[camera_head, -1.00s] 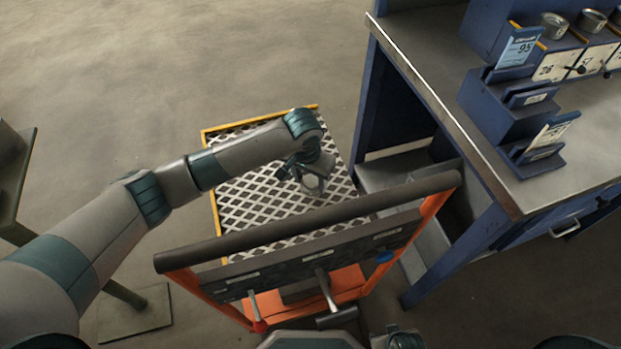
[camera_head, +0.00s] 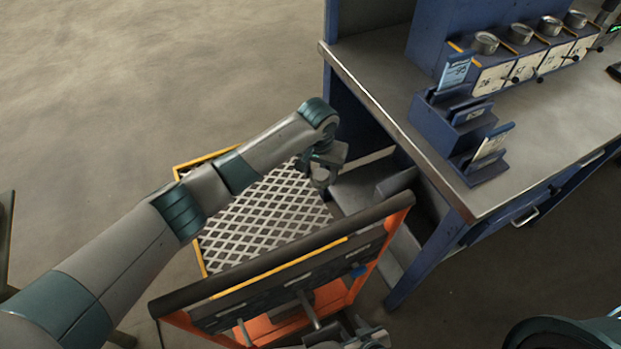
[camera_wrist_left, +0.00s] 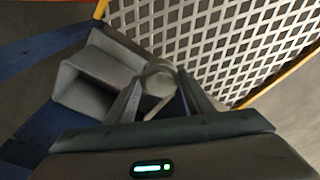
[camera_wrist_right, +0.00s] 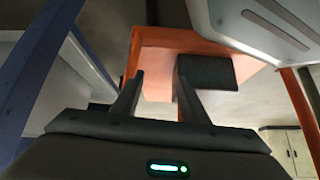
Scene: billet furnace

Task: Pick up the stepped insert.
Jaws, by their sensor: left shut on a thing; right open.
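A round, pale grey metal piece (camera_wrist_left: 160,78), which looks like the stepped insert, sits between the fingertips of my left gripper (camera_wrist_left: 160,92) in the left wrist view. That gripper is shut on it. In the head view my left gripper (camera_head: 322,180) is held above the right edge of the cart's mesh top, near the blue bench; the piece is small there and its step cannot be made out. My right gripper (camera_wrist_right: 152,85) is open and empty, low by the cart's orange frame.
The cart (camera_head: 262,215) has a white mesh top, a dark handle bar (camera_head: 290,250) and an orange frame. A blue workbench (camera_head: 400,120) stands to the right, with card holders and several round metal pieces on it. Floor at upper left is clear.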

